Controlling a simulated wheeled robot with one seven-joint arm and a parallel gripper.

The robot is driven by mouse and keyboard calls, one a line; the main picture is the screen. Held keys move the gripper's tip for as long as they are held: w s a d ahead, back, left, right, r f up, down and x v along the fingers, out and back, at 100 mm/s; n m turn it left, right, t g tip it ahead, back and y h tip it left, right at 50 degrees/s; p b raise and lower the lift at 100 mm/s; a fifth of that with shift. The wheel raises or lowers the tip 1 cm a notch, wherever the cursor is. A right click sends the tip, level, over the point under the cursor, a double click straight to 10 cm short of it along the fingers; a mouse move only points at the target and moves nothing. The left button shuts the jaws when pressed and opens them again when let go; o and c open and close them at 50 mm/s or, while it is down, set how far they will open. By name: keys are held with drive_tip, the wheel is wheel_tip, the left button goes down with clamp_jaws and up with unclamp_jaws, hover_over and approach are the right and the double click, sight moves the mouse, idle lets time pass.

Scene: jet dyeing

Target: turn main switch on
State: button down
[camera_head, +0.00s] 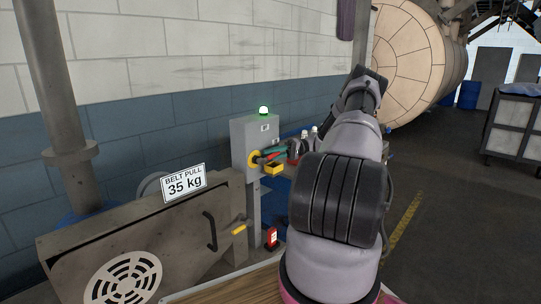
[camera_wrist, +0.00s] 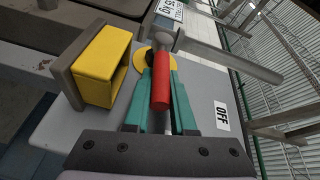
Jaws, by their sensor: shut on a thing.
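The main switch is on the front of a grey control cabinet (camera_head: 239,132). It has a round yellow plate (camera_wrist: 145,60), also visible in the head view (camera_head: 253,159), and a red handle (camera_wrist: 160,88). My gripper (camera_head: 267,155) reaches the cabinet from the right. In the wrist view, its green fingers (camera_wrist: 161,75) lie on either side of the red handle and are shut on it. A white label reading OFF (camera_wrist: 222,117) is on the cabinet face beside the handle. The fingers hide part of the switch in the head view.
A yellow box (camera_head: 273,169) juts out close below the switch; in the wrist view it is left of the fingers (camera_wrist: 105,62). A green lamp (camera_head: 264,110) tops the cabinet. A machine with a "BELT PULL 35 kg" sign (camera_head: 184,184) stands at left. Open floor (camera_head: 440,200) lies right.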

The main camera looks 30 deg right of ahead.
drive_tip(key=c, duration=0.8)
unclamp_jaws()
drive_tip(key=shift+o, duration=0.2)
drive_tip(key=d, duration=1)
drive_tip(key=shift+s+d+r, duration=0.2)
drive_tip(key=shift+d, duration=0.15)
